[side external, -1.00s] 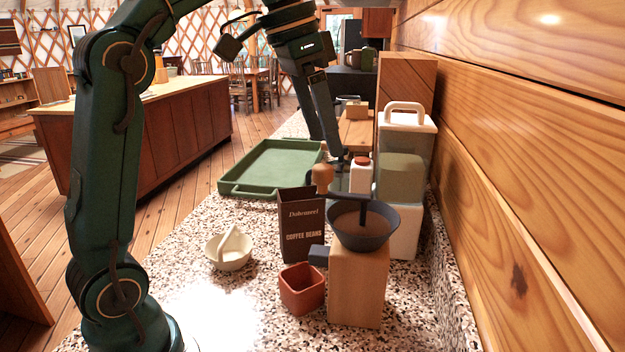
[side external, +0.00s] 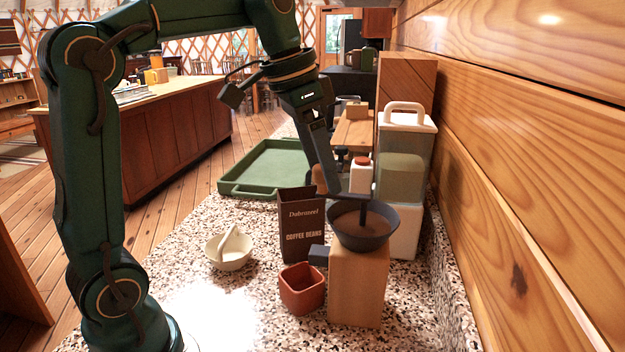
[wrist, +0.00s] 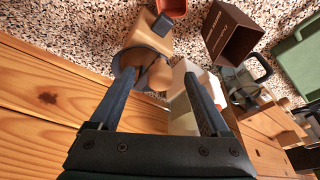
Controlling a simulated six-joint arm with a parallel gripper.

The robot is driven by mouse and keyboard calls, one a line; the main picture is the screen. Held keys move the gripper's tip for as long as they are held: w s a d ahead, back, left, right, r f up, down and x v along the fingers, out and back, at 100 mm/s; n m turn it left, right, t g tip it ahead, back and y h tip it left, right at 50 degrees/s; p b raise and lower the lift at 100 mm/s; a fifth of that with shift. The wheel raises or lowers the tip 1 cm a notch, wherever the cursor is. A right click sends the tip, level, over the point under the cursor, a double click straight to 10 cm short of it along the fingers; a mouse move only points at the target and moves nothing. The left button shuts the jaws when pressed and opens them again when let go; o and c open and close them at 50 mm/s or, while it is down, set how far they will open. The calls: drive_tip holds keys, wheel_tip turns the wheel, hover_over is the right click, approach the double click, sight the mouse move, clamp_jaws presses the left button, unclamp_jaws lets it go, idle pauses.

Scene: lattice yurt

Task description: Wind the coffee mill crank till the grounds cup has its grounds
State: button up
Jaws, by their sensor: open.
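The coffee mill has a wooden body (side external: 357,290), a dark hopper (side external: 363,238) with brown contents, and a dark spout (side external: 318,256) on its left side. Its crank arm points away from the side camera, ending in a wooden knob (wrist: 159,76), which is partly hidden behind my fingers in the side view. My gripper (side external: 330,188) is open at the knob; in the wrist view the knob shows between the fingertips. I cannot tell whether they touch it. The square terracotta grounds cup (side external: 302,289) stands below the spout; no grounds are visible inside.
A brown coffee beans bag (side external: 301,225) stands close behind the cup. A cream bowl (side external: 229,251) is left of it. A green tray (side external: 236,188) lies behind. A red-capped bottle (side external: 361,177) and a white-handled container (side external: 404,165) stand near the wooden wall (side external: 520,150).

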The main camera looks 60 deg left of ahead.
drive_tip(key=c, duration=0.8)
drive_tip(key=shift+c, duration=0.2)
drive_tip(key=shift+w+a, duration=0.45)
drive_tip(key=shift+w, duration=0.25)
drive_tip(key=shift+w+a, duration=0.45)
drive_tip(key=shift+w, duration=0.2)
drive_tip(key=w, duration=0.3)
drive_tip(key=shift+a, duration=0.1)
drive_tip(key=shift+o, duration=0.5)
drive_tip(key=shift+w, duration=0.15)
